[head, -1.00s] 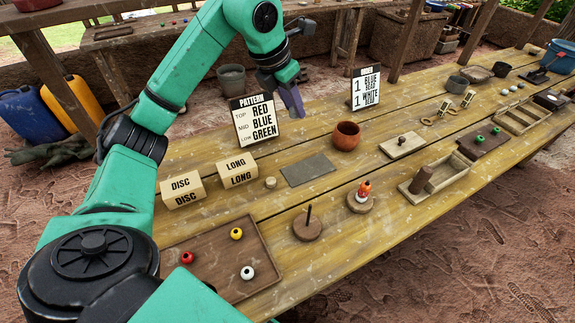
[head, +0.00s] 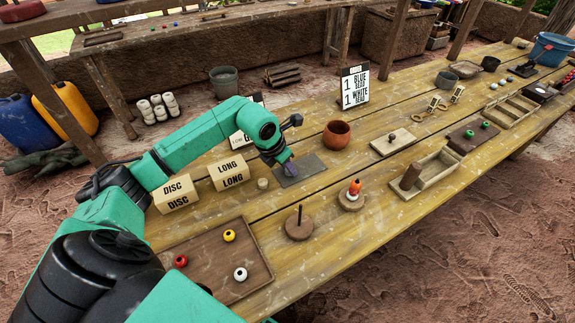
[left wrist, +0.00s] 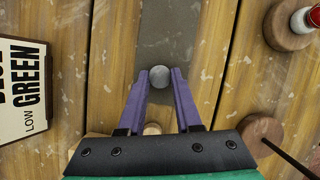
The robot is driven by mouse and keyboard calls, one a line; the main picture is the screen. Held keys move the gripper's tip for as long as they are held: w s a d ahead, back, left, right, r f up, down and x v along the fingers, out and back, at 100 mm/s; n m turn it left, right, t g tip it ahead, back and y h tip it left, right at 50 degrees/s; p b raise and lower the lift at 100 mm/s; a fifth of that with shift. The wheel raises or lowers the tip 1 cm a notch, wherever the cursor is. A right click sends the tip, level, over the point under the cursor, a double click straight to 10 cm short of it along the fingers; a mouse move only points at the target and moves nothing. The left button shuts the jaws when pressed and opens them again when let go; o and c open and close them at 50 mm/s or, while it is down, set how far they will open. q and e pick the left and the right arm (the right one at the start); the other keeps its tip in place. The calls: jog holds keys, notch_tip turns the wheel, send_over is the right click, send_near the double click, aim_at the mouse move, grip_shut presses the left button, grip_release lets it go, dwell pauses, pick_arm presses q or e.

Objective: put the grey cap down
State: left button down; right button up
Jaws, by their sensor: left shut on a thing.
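The grey cap (left wrist: 159,77) is a small round disc between the purple fingertips of my left gripper (left wrist: 160,82) in the left wrist view. My left gripper is shut on it. The cap is over the near end of a flat dark grey slab (left wrist: 170,35); whether it touches the slab I cannot tell. In the head view my left gripper (head: 289,166) is low over the same slab (head: 309,167), and the cap cannot be made out. My right gripper is not in view.
An orange-brown bowl (head: 337,135) stands right of the slab. Wooden LONG (head: 230,171) and DISC (head: 175,194) blocks and a small light wooden piece (head: 263,183) are left of it. A peg stand (head: 299,226) is in front. My arm partly hides the pattern card.

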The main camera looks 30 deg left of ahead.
pick_arm(q)
jog(key=shift+f, duration=0.2)
jog(key=c, duration=0.6)
grip_release()
jog(key=shift+r, duration=0.1)
jog(key=shift+r, duration=0.1)
jog(key=b+v, duration=0.1)
jog(key=v, duration=1.1)
